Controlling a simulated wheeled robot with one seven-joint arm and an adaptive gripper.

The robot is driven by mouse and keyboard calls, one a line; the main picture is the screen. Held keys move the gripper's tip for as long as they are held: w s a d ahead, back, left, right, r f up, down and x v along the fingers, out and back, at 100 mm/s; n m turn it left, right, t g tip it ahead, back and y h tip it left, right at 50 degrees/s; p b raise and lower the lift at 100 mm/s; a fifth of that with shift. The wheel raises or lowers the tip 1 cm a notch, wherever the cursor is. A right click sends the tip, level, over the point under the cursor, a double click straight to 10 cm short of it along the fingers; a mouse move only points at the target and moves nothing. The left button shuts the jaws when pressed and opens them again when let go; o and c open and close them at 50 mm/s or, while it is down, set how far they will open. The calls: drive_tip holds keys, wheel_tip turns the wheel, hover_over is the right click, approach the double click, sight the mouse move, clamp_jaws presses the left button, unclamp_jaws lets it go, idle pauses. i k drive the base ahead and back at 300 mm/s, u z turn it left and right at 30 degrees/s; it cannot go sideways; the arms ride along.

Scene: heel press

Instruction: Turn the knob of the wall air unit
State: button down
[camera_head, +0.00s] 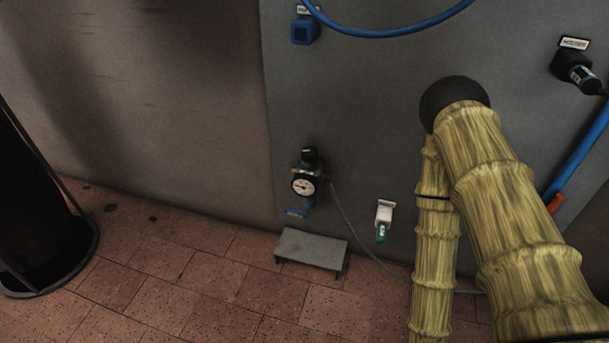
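The wall air unit (298,173) is fixed low on the grey wall panel, near the middle of the head view. It has a round white-faced gauge (304,186) at the front and a black knob (309,155) on top. A small blue part (297,212) shows just below it. The knob's turn position is too small to read. My gripper is out of the picture, so its state and its distance from the knob do not show.
A low grey step (311,249) stands on the tiled floor below the unit. A thin grey hose runs down from the unit. A small white fitting with a green end (382,232) is to the right. Yellow ribbed links, apparently my arm, cover the right side.

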sight(310, 154)
drive_tip(key=u, duration=0.45)
drive_tip(key=k, duration=0.55)
drive_tip(key=u, duration=0.95)
drive_tip(key=k, duration=0.75)
drive_tip(key=u, duration=0.15)
drive_tip(key=i, duration=0.7)
drive_tip(key=z, duration=0.4)
